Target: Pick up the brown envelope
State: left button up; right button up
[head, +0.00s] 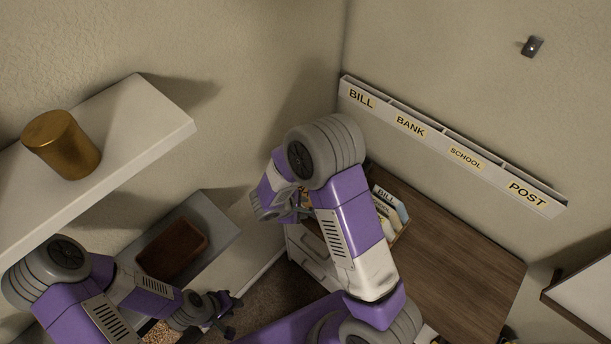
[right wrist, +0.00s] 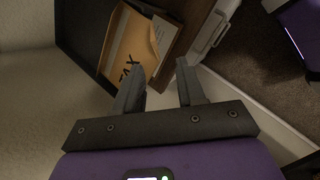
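The brown envelope (right wrist: 130,48), marked with black letters that look like "TAX", shows in the right wrist view. It stands among other papers in a dark holder at the top. My right gripper (right wrist: 160,90) is open, with nothing between its fingers. Its fingertips point towards the envelope's lower right part; I cannot tell if they touch it. In the head view my right gripper (head: 298,208) is partly hidden by my arm, beside the desk's letter holder. My left gripper (head: 232,313) looks open and empty at the lower left, away from the letters.
Letters marked BILL (head: 388,204) stand on the brown desk (head: 450,255). A wall rack (head: 450,140) has BILL, BANK, SCHOOL and POST labels. A shelf (head: 130,125) with a gold cylinder (head: 62,145) is at left. A brown item (head: 173,250) lies below it. The desk's right part is clear.

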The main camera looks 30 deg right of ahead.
jog(key=x, duration=0.7)
jog(key=shift+d+r, duration=0.2)
jog(key=shift+d, duration=0.15)
jog(key=shift+w, duration=0.1)
grip_shut()
